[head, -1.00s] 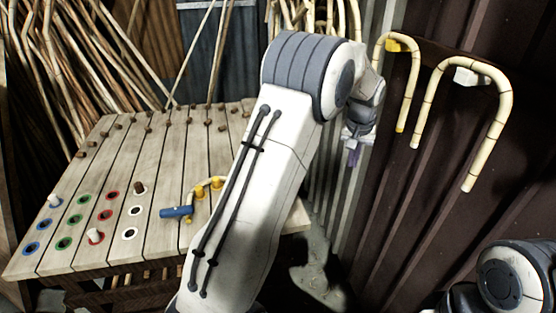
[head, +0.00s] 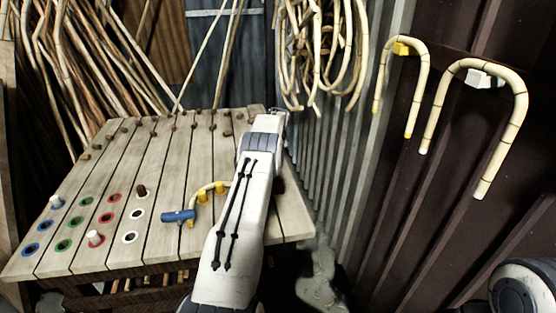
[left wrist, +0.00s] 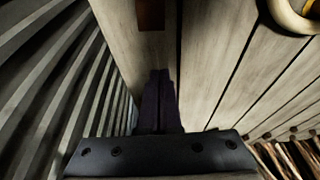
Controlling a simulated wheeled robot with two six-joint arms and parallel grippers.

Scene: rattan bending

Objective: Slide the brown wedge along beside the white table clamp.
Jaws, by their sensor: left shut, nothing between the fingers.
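A dark brown block (left wrist: 150,14), which looks like the wedge, lies flat on a plank at the top edge of the left wrist view, partly cut off. In the head view a dark patch (head: 280,186) just right of my left arm may be the same piece. My left gripper (left wrist: 160,74) is shut and empty over the same plank, apart from the block. In the head view its fingers are hidden at the far end of my arm, near the table's back right. I cannot make out a white table clamp; my arm covers part of the table.
The plank table (head: 110,250) carries coloured ringed holes and a blue-handled tool (head: 178,216) beside a curved rattan piece (head: 205,189) at yellow pegs. Short pegs line its back. A corrugated metal wall (head: 345,170) stands close on the right. Bent canes (head: 520,110) hang there.

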